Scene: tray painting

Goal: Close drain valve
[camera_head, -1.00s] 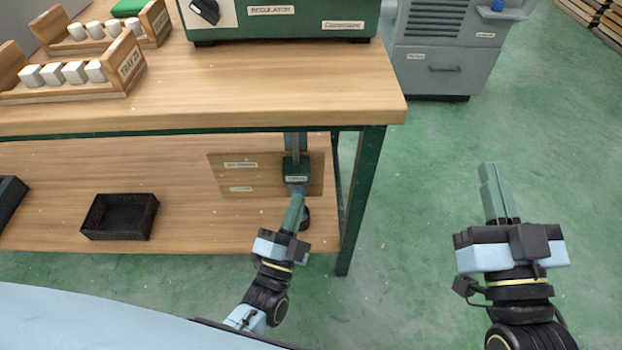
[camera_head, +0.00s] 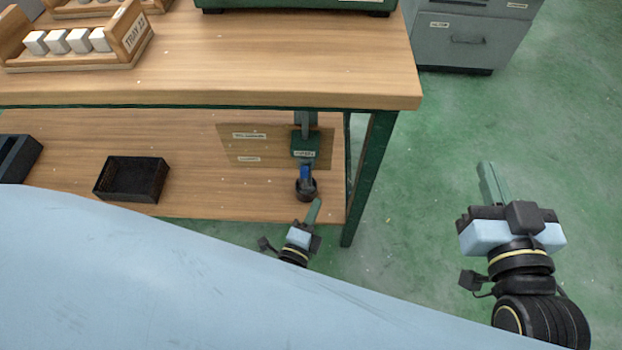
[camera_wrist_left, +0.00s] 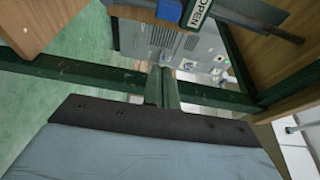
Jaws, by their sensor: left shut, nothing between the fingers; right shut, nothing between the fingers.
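The drain valve (camera_head: 305,147) is a green labelled block on a grey pipe under the workbench, near its right leg. Its blue handle (camera_head: 306,172) points down. My right gripper (camera_head: 488,182) is shut and empty over the open floor at the right.
A dark round cup (camera_head: 306,190) stands on the lower shelf (camera_head: 200,190) below the valve. A black basket (camera_head: 132,179) lies farther left. The bench leg (camera_head: 371,180) is right of the valve. Floor on the right is clear.

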